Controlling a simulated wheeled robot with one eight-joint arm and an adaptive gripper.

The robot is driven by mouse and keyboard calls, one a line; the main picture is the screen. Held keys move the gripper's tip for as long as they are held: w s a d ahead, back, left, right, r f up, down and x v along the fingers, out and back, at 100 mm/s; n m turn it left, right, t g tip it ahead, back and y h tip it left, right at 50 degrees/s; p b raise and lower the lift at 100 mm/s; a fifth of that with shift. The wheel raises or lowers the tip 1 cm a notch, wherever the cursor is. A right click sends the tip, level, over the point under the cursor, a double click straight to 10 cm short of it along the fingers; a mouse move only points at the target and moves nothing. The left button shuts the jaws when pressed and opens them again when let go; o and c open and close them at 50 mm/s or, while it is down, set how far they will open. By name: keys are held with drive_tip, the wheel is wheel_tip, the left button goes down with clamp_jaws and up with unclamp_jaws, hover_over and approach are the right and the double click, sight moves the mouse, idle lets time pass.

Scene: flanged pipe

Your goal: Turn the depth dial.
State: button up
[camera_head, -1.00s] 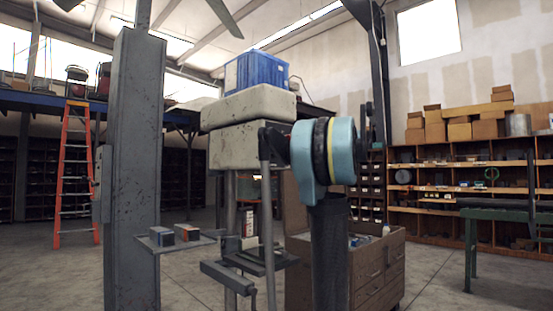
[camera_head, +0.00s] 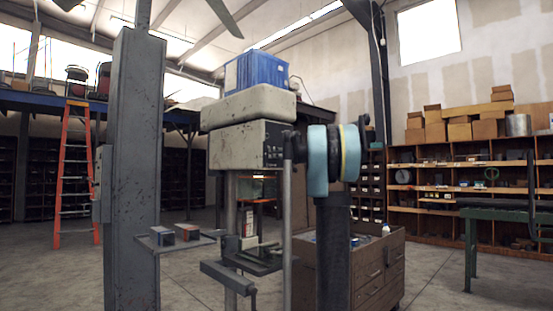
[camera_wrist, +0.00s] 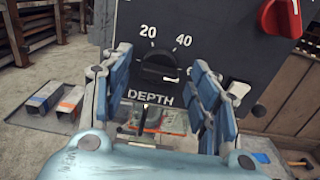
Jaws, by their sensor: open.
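The black depth dial (camera_wrist: 158,68) is on the dark front panel (camera_wrist: 215,45) in the wrist view, with "20" and "40" above it and "DEPTH" printed below. My gripper (camera_wrist: 161,60) is open, its blue-padded fingers on the left and right of the dial. No finger visibly touches the dial, though the exact depth gap cannot be told. In the head view the grey machine head (camera_head: 235,146) stands behind my blue arm joint; the dial is too small to make out there, and my fingers cannot be made out.
A red knob (camera_wrist: 281,17) is on the panel's upper right and a pale switch (camera_wrist: 238,90) at lower right. A grey steel column (camera_head: 133,170) stands left of the machine. A brown drawer cabinet (camera_head: 375,270) stands right behind my arm.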

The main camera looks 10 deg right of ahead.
drive_tip(key=shift+w+a, duration=0.35)
drive_tip(key=shift+w, duration=0.05)
drive_tip(key=c, duration=1.1)
drive_tip(key=shift+o, duration=0.2)
drive_tip(key=shift+n, duration=0.4)
drive_tip(key=n, duration=1.1)
drive_tip(key=shift+s+a+f, duration=0.1)
